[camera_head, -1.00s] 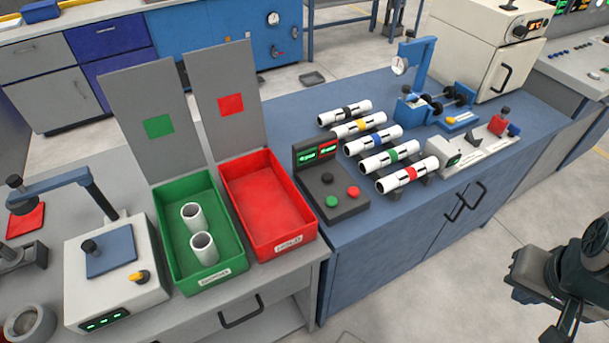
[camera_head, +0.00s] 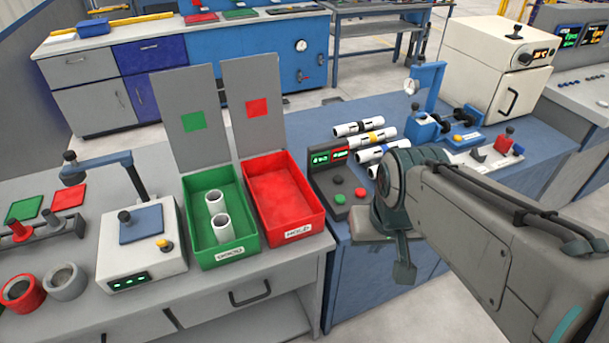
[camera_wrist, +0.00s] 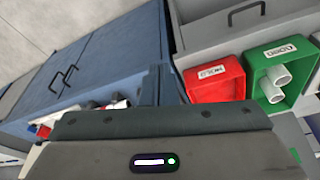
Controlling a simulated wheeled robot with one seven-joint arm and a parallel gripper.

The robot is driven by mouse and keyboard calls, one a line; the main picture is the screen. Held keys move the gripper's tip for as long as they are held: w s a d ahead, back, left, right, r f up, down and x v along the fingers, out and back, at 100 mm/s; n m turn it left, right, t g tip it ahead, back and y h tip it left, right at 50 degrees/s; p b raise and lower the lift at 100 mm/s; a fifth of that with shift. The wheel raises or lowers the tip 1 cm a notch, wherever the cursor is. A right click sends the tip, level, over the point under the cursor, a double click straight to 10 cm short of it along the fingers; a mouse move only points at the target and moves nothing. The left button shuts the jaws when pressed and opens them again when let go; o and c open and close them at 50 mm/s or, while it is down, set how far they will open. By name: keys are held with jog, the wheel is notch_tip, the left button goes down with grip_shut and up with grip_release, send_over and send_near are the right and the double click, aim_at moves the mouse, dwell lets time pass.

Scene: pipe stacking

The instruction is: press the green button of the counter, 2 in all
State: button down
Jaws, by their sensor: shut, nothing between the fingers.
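The counter (camera_head: 346,210) is a dark box with a lit display (camera_head: 329,157) on the blue bench; its digits are too small to read surely. Its green button (camera_head: 338,198) is at the front left of its top, with a red button (camera_head: 361,193) to the right and a black knob behind. My gripper (camera_head: 403,272) is shut and empty, pointing down to the right of the counter and in front of it, apart from the green button. In the wrist view the gripper body fills the bottom; the counter cannot be made out there.
A green tray (camera_head: 188,215) holding two white pipe pieces (camera_head: 221,227) and a red tray (camera_head: 313,217) stand left of the counter. Banded white pipes (camera_head: 352,128) lie behind my arm, partly hidden. A press-like device (camera_head: 112,262) stands further left.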

jog(key=shift+a, duration=0.1)
dwell(0.3)
jog(key=w+d+r+n+t+h+p, duration=0.1)
jog(key=w+d+n+t+p, duration=0.15)
jog(key=w, duration=0.65)
jog(key=w+d+r+n+t+h+p, duration=0.1)
jog(key=w+d+n+t+h+p, duration=0.2)
jog(key=w, duration=0.5)
jog(key=w+a+f+n+y+p, duration=0.2)
jog(key=w+a+f+n+y, duration=0.3)
jog(key=w+n+y, duration=0.3)
jog(key=shift+w+f+n+y, duration=0.3)
jog(key=shift+w+f+n, duration=0.5)
jog(key=shift+f+n, duration=0.1)
jog(key=shift+f, duration=0.1)
